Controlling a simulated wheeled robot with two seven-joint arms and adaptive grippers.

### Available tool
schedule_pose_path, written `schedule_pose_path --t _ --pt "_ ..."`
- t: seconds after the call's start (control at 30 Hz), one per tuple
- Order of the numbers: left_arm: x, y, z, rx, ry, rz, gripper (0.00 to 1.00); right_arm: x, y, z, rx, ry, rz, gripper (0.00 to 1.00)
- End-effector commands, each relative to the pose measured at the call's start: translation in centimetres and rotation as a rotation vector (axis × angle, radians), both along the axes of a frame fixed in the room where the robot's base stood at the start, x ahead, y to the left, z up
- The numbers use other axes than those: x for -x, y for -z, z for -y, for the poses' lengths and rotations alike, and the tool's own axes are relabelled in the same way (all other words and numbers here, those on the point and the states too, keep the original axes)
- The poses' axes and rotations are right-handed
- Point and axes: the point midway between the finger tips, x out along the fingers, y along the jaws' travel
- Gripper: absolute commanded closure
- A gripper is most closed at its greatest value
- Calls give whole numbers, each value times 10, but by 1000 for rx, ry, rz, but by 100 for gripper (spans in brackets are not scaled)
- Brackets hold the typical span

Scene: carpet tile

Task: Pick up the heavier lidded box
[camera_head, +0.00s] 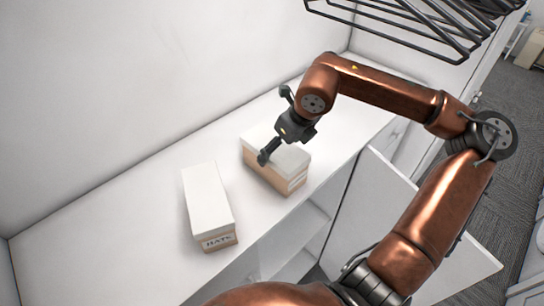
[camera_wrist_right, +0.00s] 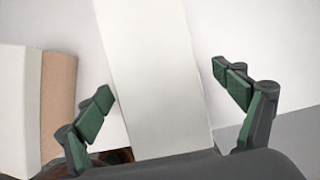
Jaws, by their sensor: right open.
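Two lidded boxes with white lids and tan bodies lie on a white counter. The left box (camera_head: 207,200) has a label reading "HATS" on its near end. The right box (camera_head: 286,160) lies beside it, with a gap between them. My right gripper (camera_head: 276,125) is open above the right box and partly covers its lid. In the right wrist view, a white lid (camera_wrist_right: 160,70) runs between the open fingers (camera_wrist_right: 170,95), with space on both sides. A second box (camera_wrist_right: 58,105) shows at the left edge there. My left gripper is not in view. Nothing visible shows which box is heavier.
The white counter (camera_head: 95,225) is clear to the left of the boxes, with a wall behind it. A dark wire rack (camera_head: 400,25) hangs at the upper right. A cabinet door (camera_head: 375,205) stands open below the counter's front edge.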

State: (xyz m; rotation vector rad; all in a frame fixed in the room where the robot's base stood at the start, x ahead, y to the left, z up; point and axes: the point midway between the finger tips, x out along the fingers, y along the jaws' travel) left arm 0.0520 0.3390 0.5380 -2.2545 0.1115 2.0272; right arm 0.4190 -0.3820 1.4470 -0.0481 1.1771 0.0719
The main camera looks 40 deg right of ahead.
Motion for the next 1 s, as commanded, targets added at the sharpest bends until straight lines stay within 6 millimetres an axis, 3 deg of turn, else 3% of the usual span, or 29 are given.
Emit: schedule_pose_path --t 0.13,0.4,0.73,1.0 --pt "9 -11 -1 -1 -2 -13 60 -4 12 -2 2 -1 -7 11" --pt "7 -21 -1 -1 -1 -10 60 -16 40 -5 1 -2 -4 11" --pt "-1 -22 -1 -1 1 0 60 -19 45 -7 0 -4 0 11" --pt "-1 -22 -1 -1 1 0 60 -19 45 -7 0 -4 0 28"
